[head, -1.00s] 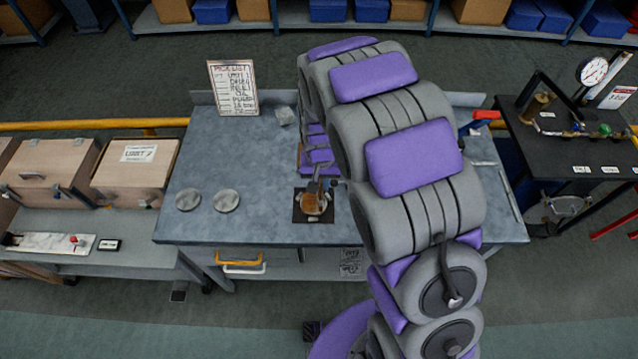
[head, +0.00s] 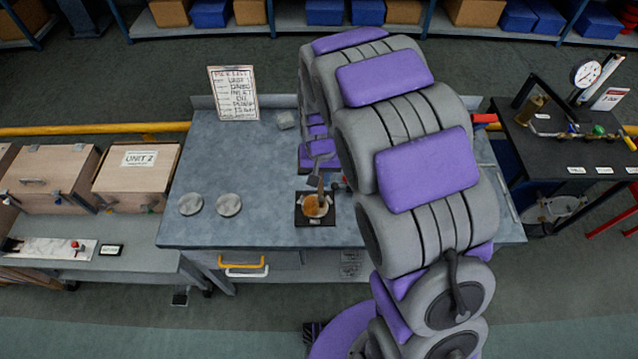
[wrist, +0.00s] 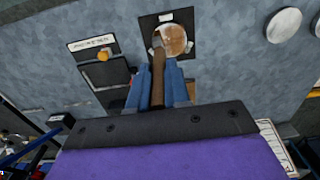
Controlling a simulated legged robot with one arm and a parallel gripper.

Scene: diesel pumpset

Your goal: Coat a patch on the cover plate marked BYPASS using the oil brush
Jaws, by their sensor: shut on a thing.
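My gripper (wrist: 158,75) is shut on the brown handle of the oil brush (wrist: 157,60), with a blue finger on each side. In the head view my gripper (head: 320,172) is mostly behind my arm. The brush's far end is over a round brown disc (wrist: 176,40) and looks to touch it, though exact contact is unclear. The disc is brown with paler patches and lies on a black square (wrist: 147,20) on the bench; it also shows amber in the head view (head: 314,206). I cannot read the word BYPASS anywhere.
Two grey discs (head: 190,204) (head: 229,205) lie on the bench (head: 240,170) left of the black square, with clear surface around. A white label (wrist: 92,44) and dark holder with an orange knob (wrist: 103,56) are nearby. A PICK LIST board (head: 233,93) stands behind.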

